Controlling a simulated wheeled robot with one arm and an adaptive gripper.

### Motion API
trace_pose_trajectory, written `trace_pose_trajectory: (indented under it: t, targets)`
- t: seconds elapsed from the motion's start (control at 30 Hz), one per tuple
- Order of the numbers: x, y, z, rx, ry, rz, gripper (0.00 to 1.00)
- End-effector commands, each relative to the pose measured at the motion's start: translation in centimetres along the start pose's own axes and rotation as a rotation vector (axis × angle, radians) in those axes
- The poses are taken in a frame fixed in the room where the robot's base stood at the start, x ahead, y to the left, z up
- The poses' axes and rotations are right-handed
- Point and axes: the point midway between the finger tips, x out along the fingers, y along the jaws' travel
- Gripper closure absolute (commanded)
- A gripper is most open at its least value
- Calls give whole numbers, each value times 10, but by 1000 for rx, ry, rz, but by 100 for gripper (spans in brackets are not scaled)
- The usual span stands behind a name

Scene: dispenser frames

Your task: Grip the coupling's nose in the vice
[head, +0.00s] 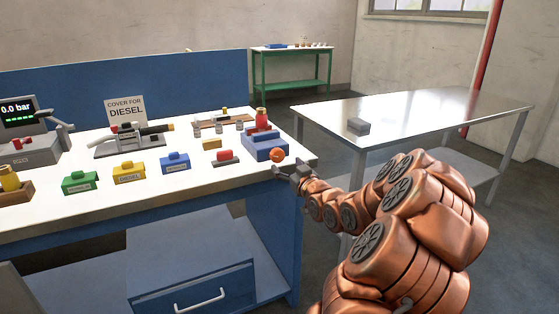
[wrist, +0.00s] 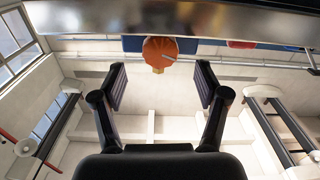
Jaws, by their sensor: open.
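The blue vice (head: 262,152) sits at the bench's right front corner. A red coupling with a brass top (head: 261,118) stands upright at the vice; I cannot tell whether its nose is between the jaws. A round orange knob (head: 277,155) is at the vice's front right. The knob also shows in the wrist view (wrist: 160,48), ahead of my gripper and centred between its fingers. My gripper (head: 285,173) is open and empty, just off the bench corner. In the wrist view my fingers (wrist: 161,85) are spread apart and do not touch the knob.
Green (head: 80,182), yellow (head: 129,172) and blue (head: 174,162) boxes line the bench front. A red-topped piece (head: 225,157) is left of the vice. A nozzle (head: 130,134) rests behind.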

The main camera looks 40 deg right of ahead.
Motion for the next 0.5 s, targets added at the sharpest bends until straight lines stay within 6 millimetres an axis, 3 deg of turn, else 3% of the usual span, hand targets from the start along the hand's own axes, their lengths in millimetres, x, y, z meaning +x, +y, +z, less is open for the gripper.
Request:
trace_pose_trajectory:
  t: [0.5]
  targets:
    - [54, 0, 0, 0, 0, -1, 26]
